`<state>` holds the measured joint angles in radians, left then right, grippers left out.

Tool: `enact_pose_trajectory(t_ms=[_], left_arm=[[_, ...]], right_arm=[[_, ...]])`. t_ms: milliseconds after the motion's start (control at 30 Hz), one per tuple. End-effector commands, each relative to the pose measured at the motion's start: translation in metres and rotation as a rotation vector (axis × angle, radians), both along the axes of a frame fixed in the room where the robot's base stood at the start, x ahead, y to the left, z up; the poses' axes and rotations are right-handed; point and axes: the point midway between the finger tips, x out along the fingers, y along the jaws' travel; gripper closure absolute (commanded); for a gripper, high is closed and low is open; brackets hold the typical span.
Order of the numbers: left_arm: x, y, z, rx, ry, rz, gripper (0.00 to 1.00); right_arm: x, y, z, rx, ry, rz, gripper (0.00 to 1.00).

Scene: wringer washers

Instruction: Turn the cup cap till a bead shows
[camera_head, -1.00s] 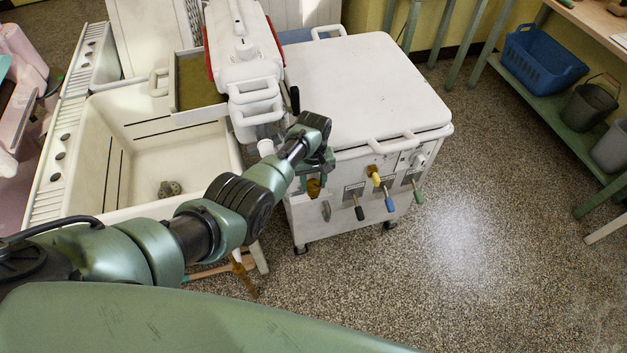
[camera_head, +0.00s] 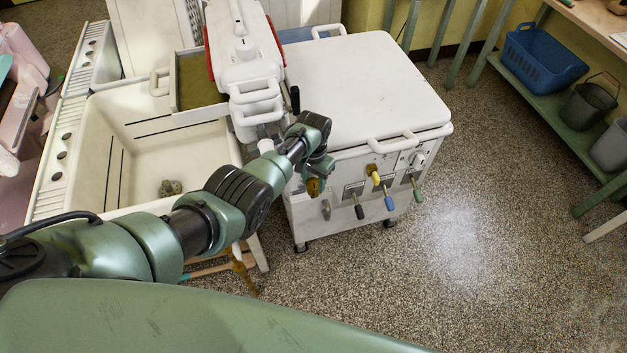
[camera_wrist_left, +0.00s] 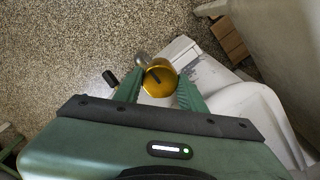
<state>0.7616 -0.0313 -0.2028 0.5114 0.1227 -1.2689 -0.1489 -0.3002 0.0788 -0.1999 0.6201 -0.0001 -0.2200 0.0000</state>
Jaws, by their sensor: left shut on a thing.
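The cup cap (camera_wrist_left: 158,82) is a round brass-yellow cap with a dark slot or mark across its face. In the left wrist view it sits between the two green fingers of my left gripper (camera_wrist_left: 157,92), which is shut on it. In the head view the cap is a small amber patch (camera_head: 313,187) at the front left of the white washer (camera_head: 365,85). There my left gripper (camera_head: 316,180) is partly hidden by its own wrist. I cannot make out a bead at the cap. My right gripper is not in view.
Black, blue and green levers (camera_head: 389,203) and a yellow-tipped brass fitting (camera_head: 374,174) stick out to the right of my gripper. The wringer head (camera_head: 240,60) and white sink (camera_head: 140,150) are at the left. Speckled floor (camera_head: 460,260) is open at the front right.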

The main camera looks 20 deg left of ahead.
Motion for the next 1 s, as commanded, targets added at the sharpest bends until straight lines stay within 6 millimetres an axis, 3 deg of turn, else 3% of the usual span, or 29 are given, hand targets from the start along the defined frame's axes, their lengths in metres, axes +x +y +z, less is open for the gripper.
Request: enact_pose_trajectory(t_ms=[733, 767, 800, 1000], left_arm=[[0.0009, 0.0003, 0.0005, 0.0, -0.003, -0.085, 1.0], [0.0009, 0.0003, 0.0005, 0.0, -0.002, -0.085, 0.51], [0.0009, 0.0002, 0.0005, 0.0, -0.002, -0.085, 0.4], [0.001, 0.0008, 0.0005, 0.001, -0.002, -0.084, 0.38]], right_arm=[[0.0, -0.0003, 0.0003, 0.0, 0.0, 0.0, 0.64], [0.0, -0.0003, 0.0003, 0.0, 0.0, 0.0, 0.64], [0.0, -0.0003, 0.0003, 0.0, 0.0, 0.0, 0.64], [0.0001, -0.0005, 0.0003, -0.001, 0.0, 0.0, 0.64]])
